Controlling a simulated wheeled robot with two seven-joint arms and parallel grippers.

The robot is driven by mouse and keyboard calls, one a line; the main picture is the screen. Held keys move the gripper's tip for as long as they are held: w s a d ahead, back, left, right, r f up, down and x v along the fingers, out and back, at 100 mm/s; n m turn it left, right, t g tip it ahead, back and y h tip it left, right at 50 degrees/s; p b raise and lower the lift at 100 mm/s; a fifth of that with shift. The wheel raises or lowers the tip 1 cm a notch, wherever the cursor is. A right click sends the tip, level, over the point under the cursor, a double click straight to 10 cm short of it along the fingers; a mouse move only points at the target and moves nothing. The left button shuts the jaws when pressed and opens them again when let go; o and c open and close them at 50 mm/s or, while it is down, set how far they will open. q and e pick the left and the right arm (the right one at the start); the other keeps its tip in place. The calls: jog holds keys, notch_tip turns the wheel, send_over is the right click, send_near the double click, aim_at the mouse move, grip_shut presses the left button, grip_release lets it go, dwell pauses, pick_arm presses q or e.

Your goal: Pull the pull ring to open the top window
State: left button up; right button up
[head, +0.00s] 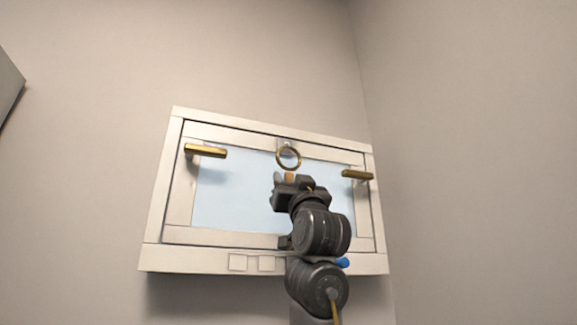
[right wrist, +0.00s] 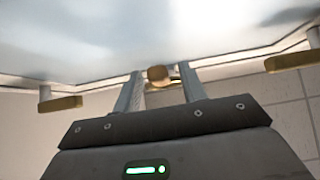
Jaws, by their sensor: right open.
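The top window (head: 230,195) is a pale blue pane in a white frame, high on the wall, and looks closed. The pull ring (head: 289,158), a round gold ring, hangs from the middle of its upper rail. My right gripper (head: 285,178) is open and empty, just below the ring in the head view. In the right wrist view a brown-gold part (right wrist: 159,75), probably the ring, shows between the two open fingers. I cannot tell whether they touch it. My left gripper is not in view.
Gold handles stick out on the left (head: 205,151) and right (head: 357,174) of the window, on either side of the ring. A side wall (head: 470,150) stands at the right. The space above the window is clear.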

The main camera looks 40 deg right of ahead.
jog(key=shift+w+d+r+p, duration=0.2)
jog(key=shift+w+r+p, duration=0.1)
jog(key=shift+w+r, duration=0.2)
jog(key=shift+c, duration=0.4)
grip_shut()
